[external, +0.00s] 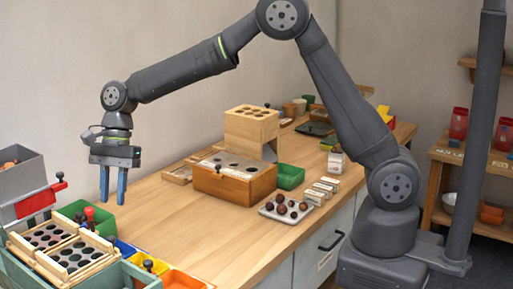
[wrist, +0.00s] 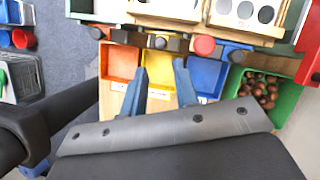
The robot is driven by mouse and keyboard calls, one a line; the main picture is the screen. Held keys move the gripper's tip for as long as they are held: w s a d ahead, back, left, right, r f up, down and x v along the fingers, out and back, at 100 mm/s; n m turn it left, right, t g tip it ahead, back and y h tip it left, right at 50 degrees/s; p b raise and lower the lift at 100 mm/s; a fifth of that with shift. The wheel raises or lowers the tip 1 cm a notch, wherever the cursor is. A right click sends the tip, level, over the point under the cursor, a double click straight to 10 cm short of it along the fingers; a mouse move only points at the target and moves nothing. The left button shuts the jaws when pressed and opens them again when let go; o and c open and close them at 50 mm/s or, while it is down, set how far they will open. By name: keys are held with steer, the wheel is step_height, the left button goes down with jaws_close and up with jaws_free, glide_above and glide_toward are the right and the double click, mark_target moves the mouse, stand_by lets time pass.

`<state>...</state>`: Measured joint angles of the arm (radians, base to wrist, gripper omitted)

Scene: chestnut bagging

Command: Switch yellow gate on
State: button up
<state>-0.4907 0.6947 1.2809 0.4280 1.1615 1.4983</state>
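The yellow bin (wrist: 160,68) lies between the orange bin (wrist: 122,62) and the blue bin (wrist: 207,76) in the wrist view. A dark block with a black knob (wrist: 160,42) sits at its far edge; I cannot tell whether this is the yellow gate or how it is set. In the external view the yellow bin (external: 157,265) shows at the lower left, beside a black knob (external: 148,265). My gripper (external: 113,201) hangs above the bench near the bins, fingers down, open and empty. In the wrist view its blue fingertips (wrist: 160,68) straddle the yellow bin's image, apart from the knob.
A red knob (wrist: 205,45) stands right of the black one. A green bin (wrist: 286,98) holds chestnuts. Trays with round holes (external: 75,252) stand behind the bins. A wooden box (external: 235,186) and a chestnut tray (external: 270,211) are farther right. The middle bench (external: 185,230) is clear.

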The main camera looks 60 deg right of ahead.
mark_target(121, 231)
steer(key=x, duration=0.8)
steer(key=shift+s+a+f, duration=0.1)
steer(key=shift+a+f, duration=0.1)
steer(key=shift+f, duration=0.1)
jaws_close()
